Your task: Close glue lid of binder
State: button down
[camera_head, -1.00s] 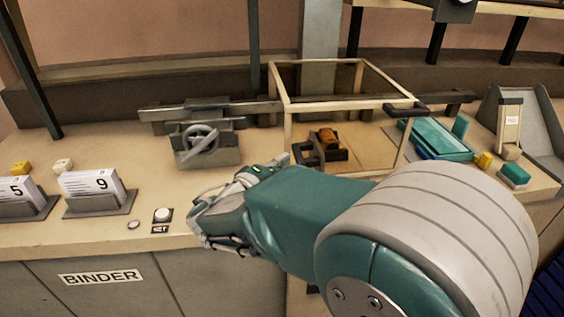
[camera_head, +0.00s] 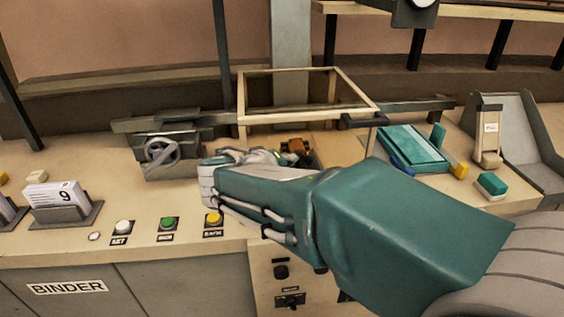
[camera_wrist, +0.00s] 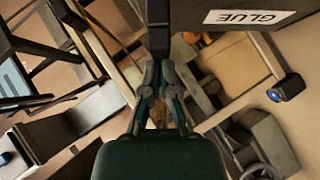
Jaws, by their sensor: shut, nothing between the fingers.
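In the wrist view, my gripper (camera_wrist: 159,70) is shut and empty, its two fingertips close together just below a dark upright bar (camera_wrist: 158,28). A dark panel with a white GLUE label (camera_wrist: 252,17) hangs at the top right of that view. A pale wooden frame with clear openings (camera_head: 285,118) stands on the binder bench in the head view, with a black handle (camera_head: 360,121) at its front right corner. The handle also shows in the wrist view (camera_wrist: 287,88), apart from my fingers. In the head view, my wrist hides the fingertips. Which part is the glue lid is unclear.
A grey vise with a handwheel (camera_head: 162,152) stands left of the frame. White, green and yellow buttons (camera_head: 168,223) line the bench front. A teal tray (camera_head: 412,150) and a grey chute (camera_head: 520,150) are at right. An orange-brown object (camera_head: 296,150) sits behind my wrist.

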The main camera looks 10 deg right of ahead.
jog(key=d+f+m+g+y, duration=0.1)
jog(key=d+f+m+y, duration=0.3)
jog(key=d+f, duration=0.6)
jog(key=shift+d+y, duration=1.4)
jog(key=shift+d, duration=0.2)
